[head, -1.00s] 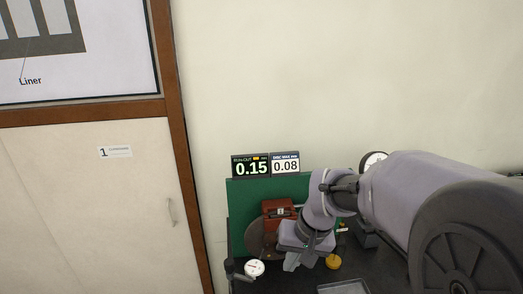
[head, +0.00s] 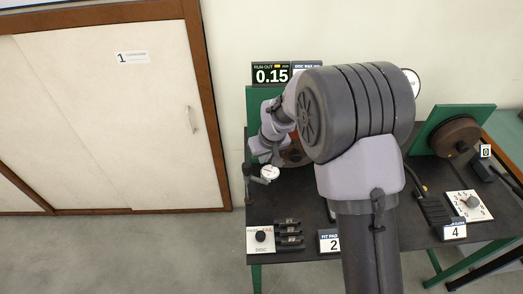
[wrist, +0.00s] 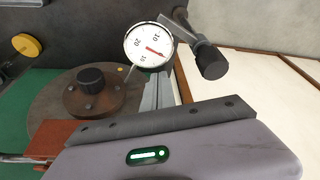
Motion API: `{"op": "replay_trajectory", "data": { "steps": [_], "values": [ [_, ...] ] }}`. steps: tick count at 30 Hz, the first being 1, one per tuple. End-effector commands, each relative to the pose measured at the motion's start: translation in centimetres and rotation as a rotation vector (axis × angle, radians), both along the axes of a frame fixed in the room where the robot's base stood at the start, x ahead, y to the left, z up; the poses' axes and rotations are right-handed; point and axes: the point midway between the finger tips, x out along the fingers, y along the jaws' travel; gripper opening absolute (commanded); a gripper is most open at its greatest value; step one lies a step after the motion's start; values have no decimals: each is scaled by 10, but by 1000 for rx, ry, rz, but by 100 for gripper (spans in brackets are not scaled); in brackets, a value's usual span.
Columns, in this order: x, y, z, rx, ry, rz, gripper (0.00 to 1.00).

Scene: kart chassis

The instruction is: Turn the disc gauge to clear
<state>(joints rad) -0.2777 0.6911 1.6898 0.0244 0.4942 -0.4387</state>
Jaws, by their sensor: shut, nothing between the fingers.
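The round white dial gauge (head: 270,173) stands at the left edge of the bench, in front of the brown disc (head: 296,154). In the wrist view the gauge (wrist: 149,46) has a red needle, and its thin stem points down to the rim of the brown disc (wrist: 45,102). My gripper (wrist: 157,82) is shut and empty, with its tips close below the gauge face; I cannot tell if they touch. In the head view my arm hides much of the disc. The run-out display (head: 271,75) reads 0.15.
A black clamp knob (wrist: 210,62) is right of the gauge in the wrist view. Another disc (head: 457,136) and a dial plate (head: 468,204) stand right.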

Motion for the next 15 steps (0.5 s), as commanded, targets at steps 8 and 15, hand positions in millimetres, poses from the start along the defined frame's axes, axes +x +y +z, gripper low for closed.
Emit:
{"op": "replay_trajectory", "data": {
  "steps": [8, 15],
  "values": [
    [-10, -5, 0, 0, 1, 0, 0],
    [-10, -5, 0, 0, 1, -3, 0]
  ]
}}
